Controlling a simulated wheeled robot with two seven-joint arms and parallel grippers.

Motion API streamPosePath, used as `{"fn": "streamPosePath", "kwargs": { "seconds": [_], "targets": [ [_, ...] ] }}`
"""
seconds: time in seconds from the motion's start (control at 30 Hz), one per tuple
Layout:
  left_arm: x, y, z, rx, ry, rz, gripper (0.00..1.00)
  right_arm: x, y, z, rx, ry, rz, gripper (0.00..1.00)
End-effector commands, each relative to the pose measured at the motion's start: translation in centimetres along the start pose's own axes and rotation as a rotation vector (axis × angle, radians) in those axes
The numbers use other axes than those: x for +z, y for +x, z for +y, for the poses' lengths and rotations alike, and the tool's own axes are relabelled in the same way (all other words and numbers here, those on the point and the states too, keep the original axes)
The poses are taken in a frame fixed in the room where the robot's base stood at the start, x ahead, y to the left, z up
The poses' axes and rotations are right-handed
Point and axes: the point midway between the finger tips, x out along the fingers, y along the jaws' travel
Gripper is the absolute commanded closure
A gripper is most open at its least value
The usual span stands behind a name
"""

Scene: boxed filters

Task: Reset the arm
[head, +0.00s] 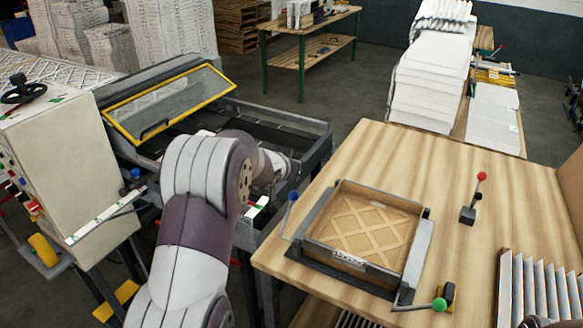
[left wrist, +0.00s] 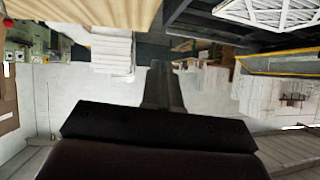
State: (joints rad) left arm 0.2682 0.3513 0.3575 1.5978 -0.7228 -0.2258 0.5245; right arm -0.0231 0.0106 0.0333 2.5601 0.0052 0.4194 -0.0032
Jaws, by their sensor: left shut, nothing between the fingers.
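My left arm (head: 190,225) rises from the bottom of the head view and bends at the elbow. Its wrist end (head: 275,168) is over the front right part of the machine, left of the wooden table. The fingers cannot be made out clearly in the head view. In the left wrist view my left gripper (left wrist: 163,72) shows as dark fingers close together, with nothing held between them. That view is upside down, with the table top along its upper edge. My right gripper is not in view.
A machine with a yellow-framed clear cover (head: 170,100) stands at left. White pleated filters (head: 540,290) lie at lower right.

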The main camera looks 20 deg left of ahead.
Motion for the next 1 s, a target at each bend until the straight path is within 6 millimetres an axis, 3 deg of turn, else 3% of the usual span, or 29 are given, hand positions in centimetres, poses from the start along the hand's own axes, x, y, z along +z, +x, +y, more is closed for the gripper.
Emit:
{"fn": "streamPosePath", "kwargs": {
  "seconds": [0.33,0.4,0.47,0.53,0.6,0.73,0.8,0.9,0.97,1.0],
  "targets": [
    [0.0,0.1,0.0,0.000,0.006,0.000,1.00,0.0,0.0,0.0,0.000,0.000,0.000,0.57],
    [1.1,0.0,-0.5,-0.024,0.043,-0.045,1.00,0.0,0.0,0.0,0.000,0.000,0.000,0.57],
    [4.2,-0.4,-0.8,-0.049,0.044,-0.140,1.00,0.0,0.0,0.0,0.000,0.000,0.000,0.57],
    [9.4,-2.4,-0.5,-0.075,0.031,-0.306,1.00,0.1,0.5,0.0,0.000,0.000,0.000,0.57],
    [15.4,-5.6,1.6,-0.069,0.019,-0.488,1.00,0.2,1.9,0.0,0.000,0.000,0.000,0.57],
    [24.0,-12.6,6.4,-0.007,-0.002,-0.757,1.00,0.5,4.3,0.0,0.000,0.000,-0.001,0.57],
    [27.4,-15.9,8.6,0.032,-0.010,-0.854,1.00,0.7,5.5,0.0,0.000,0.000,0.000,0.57],
    [30.8,-19.4,11.0,0.072,-0.025,-0.927,1.00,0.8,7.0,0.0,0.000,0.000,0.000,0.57],
    [32.0,-20.2,12.2,0.092,-0.015,-0.921,1.00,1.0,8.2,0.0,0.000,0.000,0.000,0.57],
    [31.7,-20.2,12.6,0.102,0.002,-0.899,1.00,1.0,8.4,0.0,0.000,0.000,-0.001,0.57]
  ]
}}
